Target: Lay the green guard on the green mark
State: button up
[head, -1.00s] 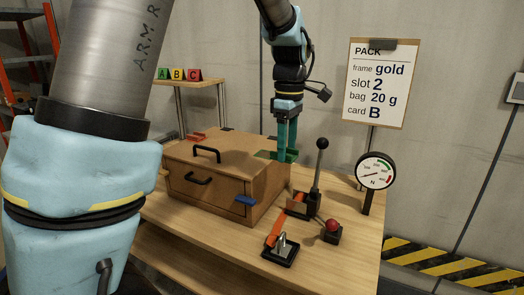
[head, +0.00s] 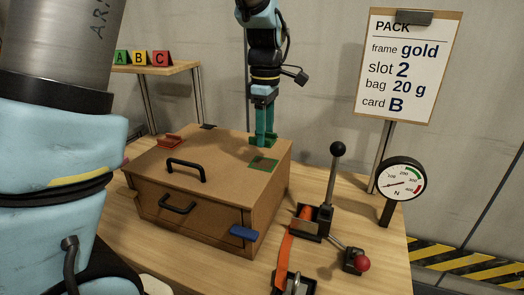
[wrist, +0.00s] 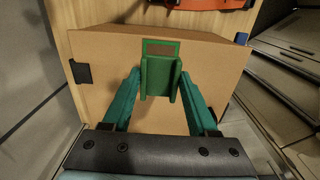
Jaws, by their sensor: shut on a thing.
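The green guard (wrist: 158,78) is a channel-shaped piece with raised sides, seen between my fingertips in the wrist view. My gripper (wrist: 160,80) is shut on it, one teal finger at each side. The green mark (wrist: 161,46) is a rectangular outline on the box lid, just beyond the guard's far end in the wrist view. In the head view the mark (head: 263,164) lies near the lid's right edge, and my gripper (head: 264,140) is behind it, low over the lid. The fingers mostly hide the guard there. I cannot tell whether the guard touches the lid.
The wooden box (head: 150,170) has a black lid handle (head: 187,164), an orange-red piece (head: 169,141) and a blue latch (head: 243,233). An upright lever (head: 334,180), a red-knobbed lever (head: 361,263) and a gauge (head: 401,178) stand to the right.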

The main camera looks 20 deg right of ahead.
aim_at(265, 164)
jog(key=shift+f+p, duration=0.45)
jog(key=shift+f, duration=2.6)
jog(key=shift+f, duration=0.1)
jog(key=o, duration=1.3)
notch_tip(265, 164, up, 12)
jog(key=shift+r+b, duration=0.15)
jog(key=shift+b, duration=0.7)
jog(key=shift+s, duration=0.1)
